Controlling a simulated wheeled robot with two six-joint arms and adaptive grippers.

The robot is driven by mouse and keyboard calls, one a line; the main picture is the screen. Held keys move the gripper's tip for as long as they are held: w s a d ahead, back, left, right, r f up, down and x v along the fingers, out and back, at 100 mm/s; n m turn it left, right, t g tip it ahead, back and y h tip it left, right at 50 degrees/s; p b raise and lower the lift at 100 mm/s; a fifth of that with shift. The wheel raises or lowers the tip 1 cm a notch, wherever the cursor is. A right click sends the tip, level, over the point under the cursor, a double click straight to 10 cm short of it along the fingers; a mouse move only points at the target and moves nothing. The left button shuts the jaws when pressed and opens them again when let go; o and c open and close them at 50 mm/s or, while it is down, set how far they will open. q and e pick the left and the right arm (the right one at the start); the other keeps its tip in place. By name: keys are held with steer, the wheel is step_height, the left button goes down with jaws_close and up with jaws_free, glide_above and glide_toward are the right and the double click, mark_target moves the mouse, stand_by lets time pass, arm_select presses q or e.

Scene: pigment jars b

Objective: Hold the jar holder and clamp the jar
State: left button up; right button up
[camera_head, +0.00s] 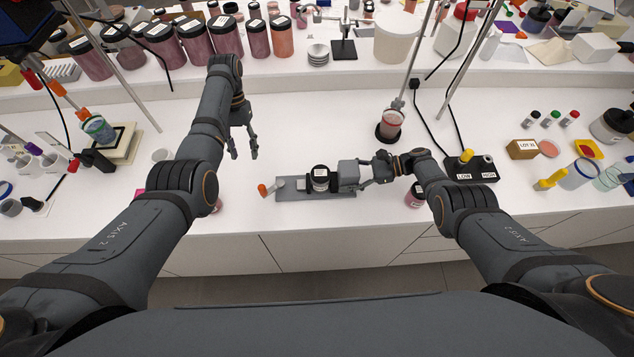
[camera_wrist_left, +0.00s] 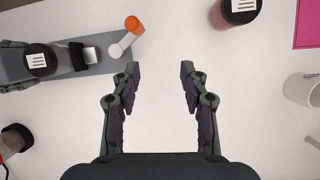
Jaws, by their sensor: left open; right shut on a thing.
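The jar holder (camera_head: 290,195) is a long grey base on the white bench, with a grey block (camera_head: 349,172) at its right end. A dark-lidded, labelled jar (camera_head: 320,180) stands upright in it. At its left end is a white lever with an orange tip (camera_head: 263,190). The holder (camera_wrist_left: 92,66), jar lid (camera_wrist_left: 40,62) and lever (camera_wrist_left: 128,36) also show at upper left in the left wrist view. My right gripper (camera_head: 366,178) is shut on the block end of the holder. My left gripper (camera_head: 243,155) is open and empty, above and left of the holder; its fingers (camera_wrist_left: 160,85) are apart.
A jar (camera_head: 413,197) stands right of the holder; another (camera_wrist_left: 240,10) shows in the left wrist view. Bench behind the holder is clear.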

steer(key=shift+a, duration=0.1)
arm_select(q)
steer(key=s+a+f+n+t+h, duration=0.1)
steer(key=a, duration=1.1)
steer(key=s+a+f+n+t+h, duration=0.1)
steer(key=a+t+h, duration=0.1)
steer(key=a, duration=1.1)
steer(key=shift+a+f+n, duration=0.25)
steer(key=shift+n, duration=0.05)
arm_select(e)
steer(key=o, duration=1.6)
steer(key=shift+c, duration=0.2)
steer(key=v, duration=0.7)
steer(key=shift+d+r, duration=0.1)
steer(key=shift+d, duration=0.15)
